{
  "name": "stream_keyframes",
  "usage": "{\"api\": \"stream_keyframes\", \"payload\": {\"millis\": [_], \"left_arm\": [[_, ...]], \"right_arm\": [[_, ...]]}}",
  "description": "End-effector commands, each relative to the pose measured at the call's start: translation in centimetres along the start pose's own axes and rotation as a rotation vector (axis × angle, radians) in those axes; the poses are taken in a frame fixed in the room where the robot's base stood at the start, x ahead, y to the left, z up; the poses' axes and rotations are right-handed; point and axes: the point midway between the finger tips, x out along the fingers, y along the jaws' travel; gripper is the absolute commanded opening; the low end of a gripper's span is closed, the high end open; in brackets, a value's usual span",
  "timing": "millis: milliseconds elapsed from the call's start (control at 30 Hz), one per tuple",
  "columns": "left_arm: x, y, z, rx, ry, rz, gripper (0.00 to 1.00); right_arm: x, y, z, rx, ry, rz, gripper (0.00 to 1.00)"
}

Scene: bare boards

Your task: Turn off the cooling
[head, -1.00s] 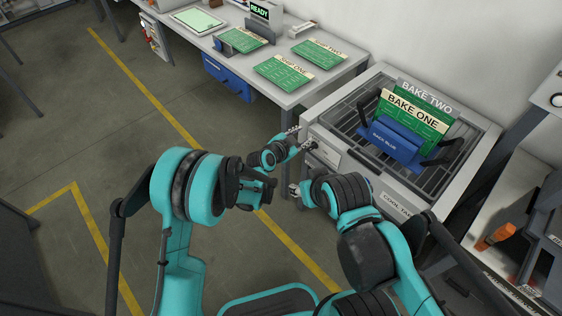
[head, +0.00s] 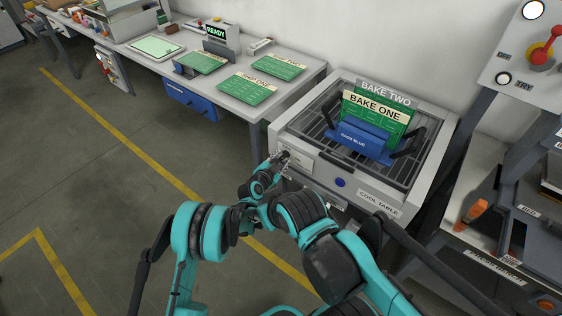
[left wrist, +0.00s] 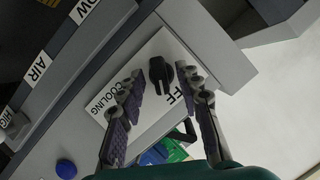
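The black cooling knob (left wrist: 160,74) sits on a white plate (left wrist: 113,82) marked COOLING, with a partly covered label ending in "FF", in the left wrist view. The plate (head: 296,158) is on the front of the cool table (head: 378,203). My left gripper (head: 282,157) is at this front panel. In the left wrist view its two fingers (left wrist: 164,84) are spread, one on each side of the knob; contact is not clear. The gripper partly covers the plate in the head view. My right arm crosses the lower middle; its gripper cannot be made out.
A blue button (head: 340,182) is right of the plate. A blue rack (head: 360,142) with BAKE ONE (head: 374,112) and BAKE TWO boards stands on the table's grille. A bench (head: 225,95) with green boards is at left, a machine (head: 535,60) at right.

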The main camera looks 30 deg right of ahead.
Motion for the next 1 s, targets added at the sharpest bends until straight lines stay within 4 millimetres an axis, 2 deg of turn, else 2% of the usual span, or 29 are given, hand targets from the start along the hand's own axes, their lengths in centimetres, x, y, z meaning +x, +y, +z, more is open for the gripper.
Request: {"api": "stream_keyframes", "payload": {"millis": [233, 267, 300, 400, 733, 1000], "left_arm": [[0.14, -0.04, -0.04, 0.000, 0.000, 0.000, 0.34], [0.13, -0.04, -0.04, 0.000, 0.000, 0.000, 0.32], [0.13, -0.04, -0.04, 0.000, 0.000, 0.000, 0.21], [0.12, -0.04, -0.04, 0.000, 0.000, 0.000, 0.00], [0.11, -0.06, -0.02, -0.017, 0.000, 0.008, 0.00], [0.10, -0.28, 0.04, -0.138, -0.001, 0.057, 0.00]], "right_arm": [[0.00, 0.00, 0.00, 0.000, 0.000, 0.000, 0.42], [0.00, 0.00, 0.00, 0.000, 0.000, 0.000, 0.42], [0.00, 0.00, 0.00, 0.000, 0.000, 0.000, 0.42], [0.01, 0.00, 0.00, 0.000, 0.000, 0.000, 0.42], [0.01, 0.00, 0.00, 0.000, 0.000, 0.000, 0.42], [0.01, 0.00, 0.00, 0.000, 0.000, 0.000, 0.42]]}}
